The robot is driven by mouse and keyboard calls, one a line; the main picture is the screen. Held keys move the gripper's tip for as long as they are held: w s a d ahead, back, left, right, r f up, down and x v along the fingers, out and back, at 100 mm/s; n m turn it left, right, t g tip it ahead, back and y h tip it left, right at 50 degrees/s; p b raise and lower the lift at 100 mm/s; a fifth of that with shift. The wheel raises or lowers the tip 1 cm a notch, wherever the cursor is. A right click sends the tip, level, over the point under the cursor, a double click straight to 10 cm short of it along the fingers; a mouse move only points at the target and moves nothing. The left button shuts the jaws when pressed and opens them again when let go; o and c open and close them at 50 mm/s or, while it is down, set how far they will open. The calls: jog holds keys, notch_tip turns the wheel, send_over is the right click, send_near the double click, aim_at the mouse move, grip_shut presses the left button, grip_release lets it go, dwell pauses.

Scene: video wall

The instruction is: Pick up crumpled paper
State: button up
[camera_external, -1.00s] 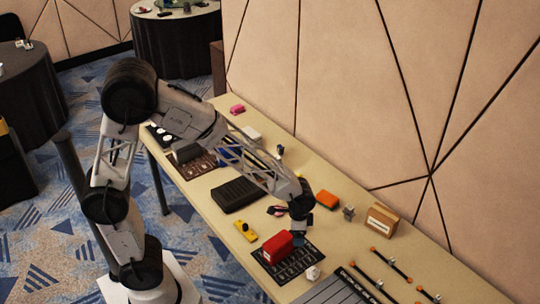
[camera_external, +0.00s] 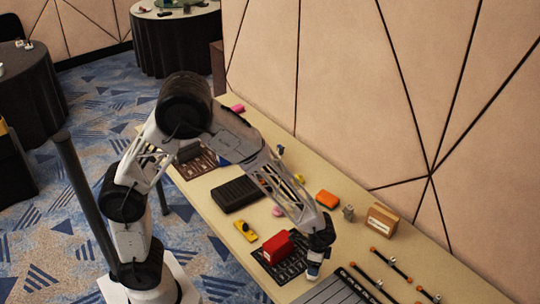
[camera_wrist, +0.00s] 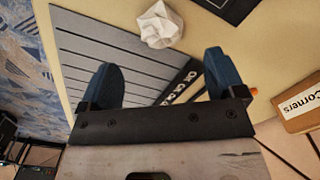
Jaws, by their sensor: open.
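The crumpled paper (camera_wrist: 160,24) is a white wad near the top middle of the wrist view, lying on the table at the edge of a grey slatted panel. My gripper (camera_wrist: 160,72) is open, with its two blue fingers apart and nothing between them. The paper is ahead of the fingertips, roughly centred between them and not touching either. In the external view my gripper (camera_external: 315,268) is low over the table's near part, by the panel, and it largely hides the paper there.
The grey slatted panel (camera_external: 335,290) lies beneath and beside my gripper. A red block (camera_external: 278,246) sits on a black mat (camera_external: 292,266) just left. A cardboard box (camera_external: 381,219), orange block (camera_external: 328,199) and orange-ended rods (camera_external: 391,263) are to the right. The wall borders the table.

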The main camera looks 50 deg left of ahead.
jog(key=shift+f, duration=1.25)
jog(key=shift+a+f, duration=0.15)
jog(key=shift+f, duration=1.15)
jog(key=shift+a+f, duration=0.1)
jog(key=shift+f, duration=1.2)
jog(key=c, duration=1)
